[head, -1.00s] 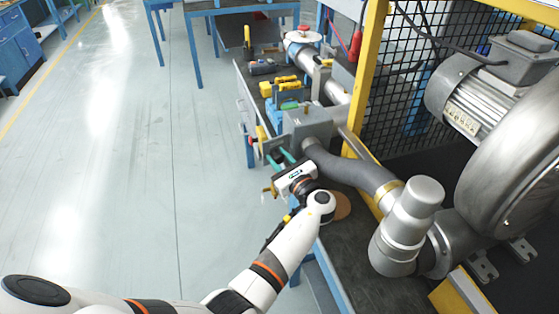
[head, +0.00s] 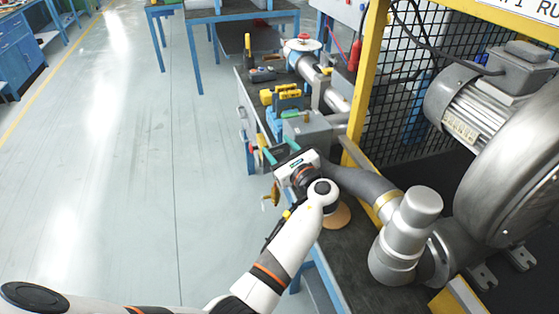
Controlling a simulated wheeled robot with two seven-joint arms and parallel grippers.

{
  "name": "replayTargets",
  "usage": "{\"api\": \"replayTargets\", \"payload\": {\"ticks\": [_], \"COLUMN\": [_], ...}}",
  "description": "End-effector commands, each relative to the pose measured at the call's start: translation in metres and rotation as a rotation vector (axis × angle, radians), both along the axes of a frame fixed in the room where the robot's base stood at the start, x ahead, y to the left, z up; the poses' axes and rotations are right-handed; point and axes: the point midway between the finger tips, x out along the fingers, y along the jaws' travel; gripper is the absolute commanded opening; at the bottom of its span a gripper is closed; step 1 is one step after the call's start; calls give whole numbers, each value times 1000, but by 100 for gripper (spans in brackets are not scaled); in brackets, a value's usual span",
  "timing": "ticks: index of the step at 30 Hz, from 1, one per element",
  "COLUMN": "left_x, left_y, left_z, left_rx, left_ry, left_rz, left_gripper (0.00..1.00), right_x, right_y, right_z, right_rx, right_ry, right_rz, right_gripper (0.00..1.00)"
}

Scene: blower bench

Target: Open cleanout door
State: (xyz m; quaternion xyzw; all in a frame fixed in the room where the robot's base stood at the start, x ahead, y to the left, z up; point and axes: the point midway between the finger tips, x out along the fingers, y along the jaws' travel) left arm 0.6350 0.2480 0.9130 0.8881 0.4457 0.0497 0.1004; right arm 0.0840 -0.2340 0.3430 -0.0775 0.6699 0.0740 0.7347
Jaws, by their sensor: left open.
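My left gripper (head: 279,150) reaches in from the lower left over the bench's left edge. Its two teal fingers are apart, with nothing visibly held between them. The fingertips are at the near left side of a grey metal box (head: 312,128) in the pipe line. A cleanout door cannot be made out clearly; the gripper and wrist hide part of the box's near side, and contact cannot be told. A small brass-coloured part (head: 273,194) shows beside the gripper body. My right gripper is not in view.
A grey hose (head: 362,182) runs from behind the wrist to a silver pipe elbow (head: 405,235). The blower (head: 515,150) and yellow-framed mesh guard stand at right. A tan disc (head: 337,215) sits below the wrist. Floor at left is clear.

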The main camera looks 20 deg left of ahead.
Motion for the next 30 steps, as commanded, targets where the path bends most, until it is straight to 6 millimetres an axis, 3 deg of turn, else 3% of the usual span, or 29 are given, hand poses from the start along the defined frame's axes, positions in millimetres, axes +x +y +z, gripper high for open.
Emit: {"api": "replayTargets", "payload": {"ticks": [3,7,23,26,30], "left_x": [0,0,0,-8,-45], "left_y": [0,0,1,5,24], "left_z": [20,32,34,22,-26], "left_rx": [-1,-1,-2,-56,-321], "left_ry": [-3,-1,-1,-18,-118], "left_rz": [0,0,1,7,47], "left_gripper": [53,53,53,53,53], "right_x": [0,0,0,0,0], "right_y": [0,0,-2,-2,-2], "right_z": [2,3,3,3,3], "right_rx": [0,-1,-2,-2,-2], "right_ry": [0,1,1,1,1], "right_rz": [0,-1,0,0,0], "right_gripper": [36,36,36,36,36]}}
